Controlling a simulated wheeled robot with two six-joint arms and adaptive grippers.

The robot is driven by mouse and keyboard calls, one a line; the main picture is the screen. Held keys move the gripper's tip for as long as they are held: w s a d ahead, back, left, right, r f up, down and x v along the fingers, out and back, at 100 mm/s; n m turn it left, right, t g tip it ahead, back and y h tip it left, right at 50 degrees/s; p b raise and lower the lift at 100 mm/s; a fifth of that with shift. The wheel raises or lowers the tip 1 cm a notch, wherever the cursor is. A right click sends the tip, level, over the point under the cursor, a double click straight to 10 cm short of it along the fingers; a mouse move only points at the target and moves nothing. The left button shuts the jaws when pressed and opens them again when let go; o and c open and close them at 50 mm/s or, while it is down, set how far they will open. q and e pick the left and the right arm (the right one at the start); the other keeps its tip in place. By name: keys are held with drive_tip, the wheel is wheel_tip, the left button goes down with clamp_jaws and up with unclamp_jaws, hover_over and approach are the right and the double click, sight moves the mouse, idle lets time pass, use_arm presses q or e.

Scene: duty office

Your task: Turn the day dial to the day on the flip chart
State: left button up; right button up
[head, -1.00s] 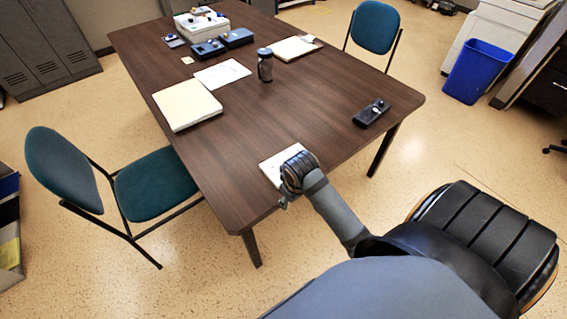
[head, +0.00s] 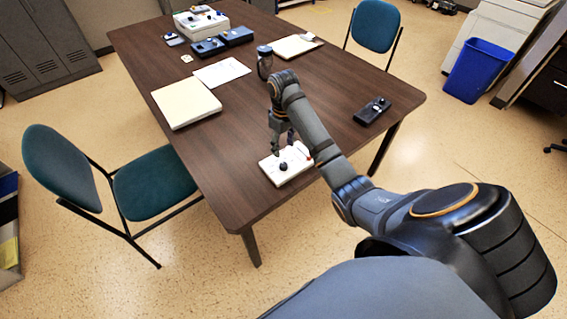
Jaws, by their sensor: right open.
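A white board with a black round knob (head: 283,166) lies near the table's front edge; it looks like the day dial (head: 269,169), but its markings are too small to read. My right gripper (head: 281,147) points down just above and behind the knob, its fingers open and empty, apart from the knob as far as I can tell. A small white piece with a red edge (head: 305,149) stands at the board's back right, partly behind my right arm. I cannot tell whether it is the flip chart, and no day can be read. My left gripper is not in view.
The brown table (head: 225,165) also holds a black box with a knob (head: 372,111), a thick white binder (head: 186,103), paper sheets (head: 222,72), a bottle (head: 265,66) and several control boxes at the back. A green chair (head: 155,185) stands at the left.

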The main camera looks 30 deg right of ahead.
sight(283, 164)
wheel_tip(283, 164, down, 8)
drive_tip(key=b, duration=0.5)
drive_tip(key=shift+r, duration=0.25)
drive_tip(key=shift+f, duration=0.85)
clamp_jaws()
drive_tip(key=shift+r+p, duration=0.2)
drive_tip(key=shift+p, duration=0.55)
drive_tip(key=m+p, duration=0.5)
drive_tip(key=p, duration=0.3)
drive_tip(key=shift+r+p, duration=0.15)
drive_tip(key=shift+p, duration=0.15)
drive_tip(key=shift+f+m+p, duration=0.25)
drive_tip(key=shift+m+p, duration=1.25)
